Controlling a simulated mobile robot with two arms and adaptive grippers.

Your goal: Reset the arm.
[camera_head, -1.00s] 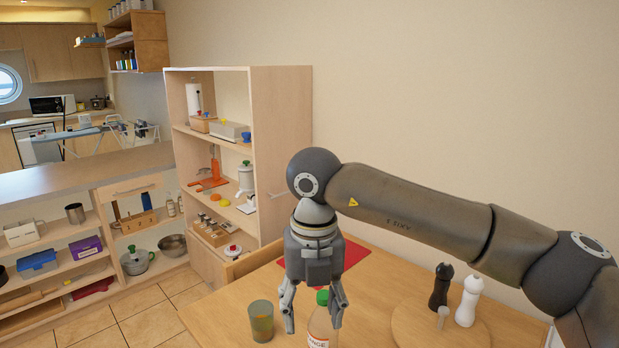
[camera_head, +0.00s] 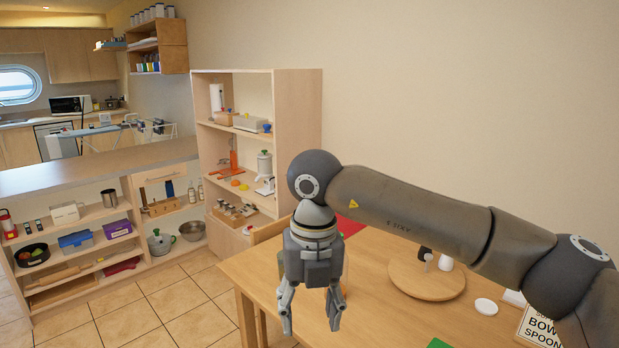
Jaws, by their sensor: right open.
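My right arm comes in from the right, with its wrist bent so that the right gripper (camera_head: 310,324) hangs pointing down. Its two fingers are spread apart with nothing between them. In the picture it lies over the near left part of the wooden table (camera_head: 385,310); its height above the table is hard to tell. My left gripper is not in view.
The table holds a round wooden board (camera_head: 430,285), a white disc (camera_head: 486,307) and a lettered sign (camera_head: 541,328). My gripper and arm hide other tabletop items. Shelves (camera_head: 305,130) stand behind. Tiled floor (camera_head: 150,310) at the left is clear.

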